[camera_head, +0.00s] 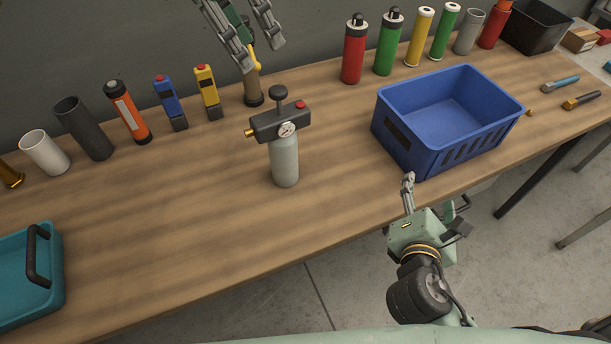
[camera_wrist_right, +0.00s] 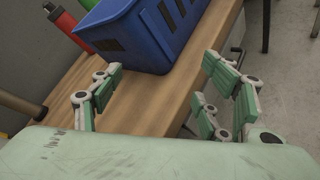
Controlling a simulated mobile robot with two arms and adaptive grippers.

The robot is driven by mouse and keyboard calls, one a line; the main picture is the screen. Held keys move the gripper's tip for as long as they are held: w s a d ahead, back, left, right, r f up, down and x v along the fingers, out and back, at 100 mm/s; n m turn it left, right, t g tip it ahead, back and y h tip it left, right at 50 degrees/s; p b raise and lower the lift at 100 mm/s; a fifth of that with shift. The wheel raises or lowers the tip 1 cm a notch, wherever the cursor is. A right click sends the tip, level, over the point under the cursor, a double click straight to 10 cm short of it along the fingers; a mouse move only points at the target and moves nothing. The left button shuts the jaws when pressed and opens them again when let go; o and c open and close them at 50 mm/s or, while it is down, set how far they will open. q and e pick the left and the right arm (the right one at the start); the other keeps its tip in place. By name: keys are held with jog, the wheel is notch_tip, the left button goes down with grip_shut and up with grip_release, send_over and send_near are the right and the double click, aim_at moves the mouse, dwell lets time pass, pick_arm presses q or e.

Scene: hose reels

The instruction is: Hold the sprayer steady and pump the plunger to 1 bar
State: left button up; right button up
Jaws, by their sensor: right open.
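The sprayer (camera_head: 285,160) stands upright near the middle of the bench in the head view. It has a pale grey bottle, a dark head, a brass nozzle on the left and a red button. Its plunger knob (camera_head: 279,93) stands up above the head on a short stem. The gauge (camera_head: 287,129) faces me, but its reading is too small to tell. My left gripper (camera_head: 260,52) is open, above and behind the sprayer, apart from it. My right gripper (camera_head: 408,185) is open and empty at the bench's front edge; its spread fingers show in the right wrist view (camera_wrist_right: 165,90).
A blue crate (camera_head: 397,149) stands right of the sprayer, close to my right gripper. Several bottles and canisters line the back of the bench (camera_head: 190,215). A teal box (camera_head: 50,285) is at the front left. The bench around the sprayer's front and left is clear.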

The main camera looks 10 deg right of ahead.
aim_at(293, 165)
jog(key=w+a+n+t+y, duration=0.1)
jog(key=w+a+n+y, duration=0.1)
jog(key=a, duration=0.3)
jog(key=w+a+r+n+t+y, duration=0.1)
jog(key=w+a+n+y, duration=0.1)
jog(key=a+n+y, duration=0.2)
jog(key=w+a+n+t+y, duration=0.1)
jog(key=w+a+n+y, duration=0.1)
jog(key=a+n, duration=0.3)
jog(key=shift+w+a+r+t+y, duration=0.2)
jog(key=shift+w+a+t+y, duration=0.1)
jog(key=shift+w+a+y, duration=0.15)
jog(key=a+n+y, duration=0.2)
jog(key=a+n, duration=0.1)
jog(key=a+n+g+y, duration=0.1)
jog(key=a+n+y, duration=0.1)
jog(key=y, duration=0.1)
jog(key=a+n+y, duration=0.2)
jog(key=a+n, duration=0.1)
jog(key=shift+w+a+f+n, duration=0.2)
jog(key=shift+a+f+n, duration=0.1)
jog(key=shift+f, duration=0.1)
jog(key=x, duration=0.7)
jog(key=shift+w+a+f, duration=0.1)
jog(key=shift+w+a, duration=0.05)
jog(key=shift+a, duration=0.1)
jog(key=c, duration=1.6)
pick_arm(q)
jog(key=shift+c, duration=0.4)
grip_shut()
